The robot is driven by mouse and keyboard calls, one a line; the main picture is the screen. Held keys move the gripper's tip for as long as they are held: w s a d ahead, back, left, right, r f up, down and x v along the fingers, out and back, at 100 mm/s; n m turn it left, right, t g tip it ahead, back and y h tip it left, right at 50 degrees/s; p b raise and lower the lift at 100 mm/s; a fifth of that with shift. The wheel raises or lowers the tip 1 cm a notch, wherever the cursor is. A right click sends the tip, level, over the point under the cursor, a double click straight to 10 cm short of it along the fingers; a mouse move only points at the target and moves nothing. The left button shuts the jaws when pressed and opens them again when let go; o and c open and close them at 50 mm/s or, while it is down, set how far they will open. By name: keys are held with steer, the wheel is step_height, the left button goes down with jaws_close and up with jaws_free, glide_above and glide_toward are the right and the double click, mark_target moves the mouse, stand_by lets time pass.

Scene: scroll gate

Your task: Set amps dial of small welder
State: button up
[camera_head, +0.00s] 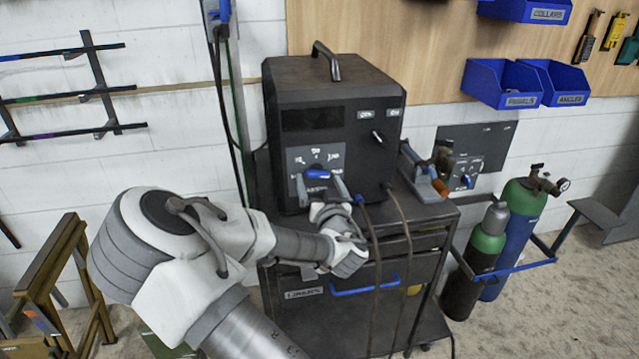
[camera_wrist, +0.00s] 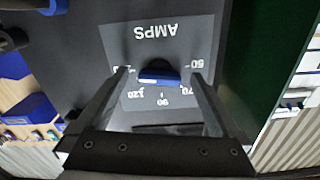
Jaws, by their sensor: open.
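The small welder (camera_head: 290,95) is a dark box with a top handle, standing on a cart. Its amps dial (camera_head: 317,174) is a blue knob on a grey plate on the welder's front. In the wrist view the dial (camera_wrist: 160,75) lies roughly level across the picture, and the scale is upside down with 50, 90 and 120 readable. My gripper (camera_head: 322,198) is at the plate, partly hiding it in the head view. In the wrist view my gripper (camera_wrist: 159,73) is open, one finger on each side of the dial, with a gap to each.
The cart (camera_head: 430,213) has a drawer with a blue handle (camera_head: 365,285). Cables hang down the front beside my gripper. A torch (camera_head: 425,172) lies right of the welder. Gas cylinders (camera_head: 490,240) stand at right. A second dial panel (camera_head: 475,170) is on the wall behind.

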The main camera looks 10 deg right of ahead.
steer(key=c, duration=1.4)
